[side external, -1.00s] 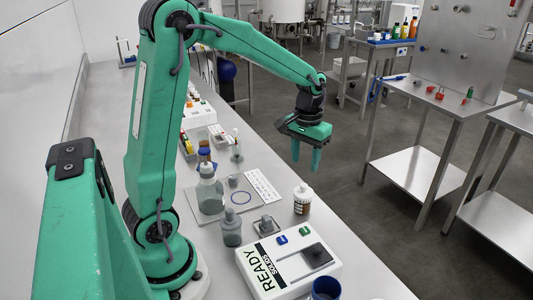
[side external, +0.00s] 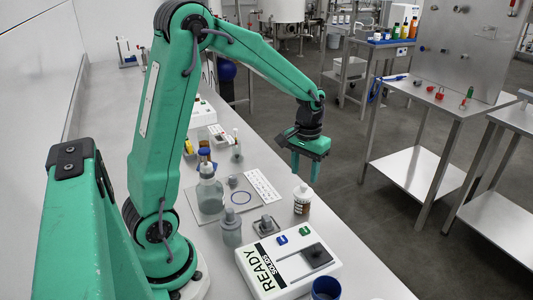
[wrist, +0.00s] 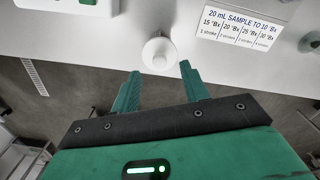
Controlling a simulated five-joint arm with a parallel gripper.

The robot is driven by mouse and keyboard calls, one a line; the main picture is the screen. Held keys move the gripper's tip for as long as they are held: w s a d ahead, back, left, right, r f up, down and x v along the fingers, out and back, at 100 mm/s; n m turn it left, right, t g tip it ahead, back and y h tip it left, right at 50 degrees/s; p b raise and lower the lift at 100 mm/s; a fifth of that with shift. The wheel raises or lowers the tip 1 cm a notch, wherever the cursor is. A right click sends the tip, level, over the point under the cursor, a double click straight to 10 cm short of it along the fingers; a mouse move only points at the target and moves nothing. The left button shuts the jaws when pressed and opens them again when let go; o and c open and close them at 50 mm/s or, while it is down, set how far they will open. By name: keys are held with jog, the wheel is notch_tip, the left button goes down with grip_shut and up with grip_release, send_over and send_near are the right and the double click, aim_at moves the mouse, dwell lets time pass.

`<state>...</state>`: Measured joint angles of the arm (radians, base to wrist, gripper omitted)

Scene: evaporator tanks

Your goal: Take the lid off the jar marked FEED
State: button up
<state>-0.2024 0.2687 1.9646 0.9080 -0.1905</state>
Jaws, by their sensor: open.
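I cannot read the word FEED on any jar. A brown jar (side external: 302,207) with a white lid (side external: 303,188) stands upright near the bench's right edge. In the wrist view a round white lid (wrist: 160,52) shows from above, just beyond my fingertips and roughly centred between their lines. My gripper (side external: 304,176) is open and empty, pointing down, with its fingertips slightly above the white lid in the side view. In the wrist view my gripper (wrist: 158,70) has its two green fingers spread apart. The lid is not between the fingers.
A white READY instrument (side external: 291,262) and a blue cup (side external: 325,289) are nearer. A printed card (side external: 262,186) lies behind the jar. Open floor lies right of the bench.

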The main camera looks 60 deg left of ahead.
aim_at(304, 185)
jog(key=shift+f, duration=2.1)
grip_shut()
